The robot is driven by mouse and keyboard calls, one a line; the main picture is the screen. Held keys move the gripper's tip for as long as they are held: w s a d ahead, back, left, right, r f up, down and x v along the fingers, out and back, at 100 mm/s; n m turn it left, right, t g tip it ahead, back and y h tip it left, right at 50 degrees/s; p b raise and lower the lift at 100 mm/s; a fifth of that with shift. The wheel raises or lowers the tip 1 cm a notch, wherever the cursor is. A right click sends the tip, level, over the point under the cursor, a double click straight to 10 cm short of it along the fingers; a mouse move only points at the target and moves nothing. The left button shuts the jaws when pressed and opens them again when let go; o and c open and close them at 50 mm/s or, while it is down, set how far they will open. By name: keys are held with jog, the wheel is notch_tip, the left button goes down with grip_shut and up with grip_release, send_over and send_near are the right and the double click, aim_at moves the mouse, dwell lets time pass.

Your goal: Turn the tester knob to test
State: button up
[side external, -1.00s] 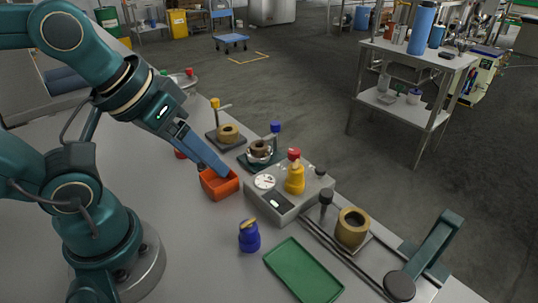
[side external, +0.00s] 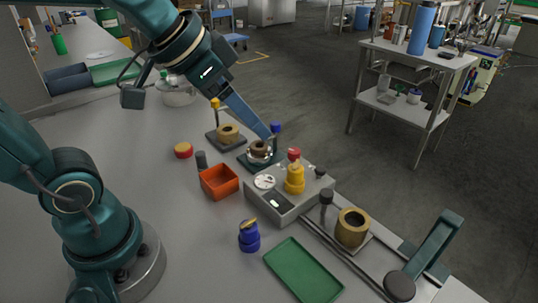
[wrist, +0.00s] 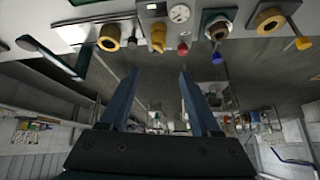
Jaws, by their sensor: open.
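The tester appears to be the grey box (side external: 262,205) in the middle of the bench, with a round white dial (side external: 264,182) and a small display on it. My gripper (side external: 268,136) is in the air behind and left of the box, near the blue-topped fixture. In the wrist view its two fingers (wrist: 157,72) are apart with nothing between them. The dial (wrist: 179,13) shows beyond them.
An orange bin (side external: 219,194) stands left of the box. A blue jar (side external: 249,238) and green tray (side external: 304,272) lie in front. A brass ring (side external: 352,228) on a rail is at the right. The left bench area is mostly clear.

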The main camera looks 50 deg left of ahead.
jog(key=w+a+f+m+g, duration=0.1)
jog(key=w+a+f, duration=0.2)
jog(key=w, duration=0.7)
jog(key=g, duration=0.2)
send_over(294, 150)
jog(key=s, duration=0.2)
jog(key=f, duration=0.7)
jog(key=shift+s+a, duration=0.15)
jog(key=shift+a, duration=0.1)
jog(key=shift+x, duration=2.4)
grip_shut()
